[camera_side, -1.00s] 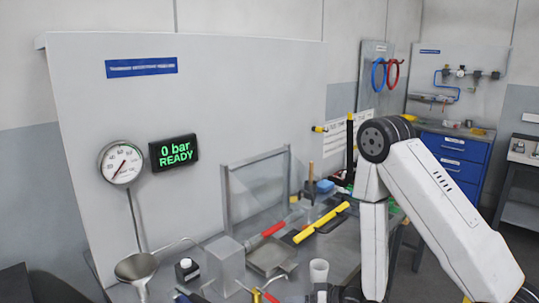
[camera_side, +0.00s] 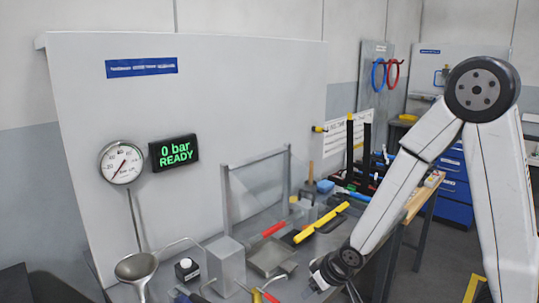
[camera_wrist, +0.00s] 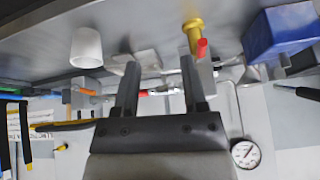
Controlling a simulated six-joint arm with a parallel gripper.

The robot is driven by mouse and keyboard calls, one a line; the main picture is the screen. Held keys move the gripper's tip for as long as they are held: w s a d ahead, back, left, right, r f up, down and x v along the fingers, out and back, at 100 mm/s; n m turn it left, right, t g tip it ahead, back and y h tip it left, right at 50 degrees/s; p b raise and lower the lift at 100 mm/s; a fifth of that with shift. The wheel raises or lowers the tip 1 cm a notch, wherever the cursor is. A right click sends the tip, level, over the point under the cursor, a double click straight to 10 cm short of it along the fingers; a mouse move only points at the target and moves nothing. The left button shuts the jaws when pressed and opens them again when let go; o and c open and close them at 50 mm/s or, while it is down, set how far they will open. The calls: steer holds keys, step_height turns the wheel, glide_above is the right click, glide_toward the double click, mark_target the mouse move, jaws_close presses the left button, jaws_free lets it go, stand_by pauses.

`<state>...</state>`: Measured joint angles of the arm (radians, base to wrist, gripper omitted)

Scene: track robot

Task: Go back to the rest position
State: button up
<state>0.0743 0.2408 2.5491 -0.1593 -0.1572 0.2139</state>
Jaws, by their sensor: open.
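My gripper (camera_wrist: 158,65) is open and empty in the wrist view, with its two dark fingers apart and nothing between them. The wrist view looks inverted, with the grey bench top (camera_wrist: 130,22) along its upper part. In the side view my arm bends down from a high elbow to the bench's front edge, where my wrist is low. The fingers are hard to make out there. A rest position is not marked in either view.
A white cup (camera_wrist: 87,47), a yellow fitting with a red end (camera_wrist: 194,36) and a blue box (camera_wrist: 282,30) lie near the fingers' view. A grey block (camera_side: 226,265), ladle (camera_side: 137,267), yellow-handled tool (camera_side: 320,222) and clear panel (camera_side: 258,185) crowd the bench.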

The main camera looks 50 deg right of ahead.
steer(key=s+a+r+n+g, duration=0.1)
steer(key=s+a+r+g, duration=0.1)
steer(key=s+r+g, duration=0.1)
steer(key=shift+s+r, duration=0.5)
steer(key=shift+s, duration=0.65)
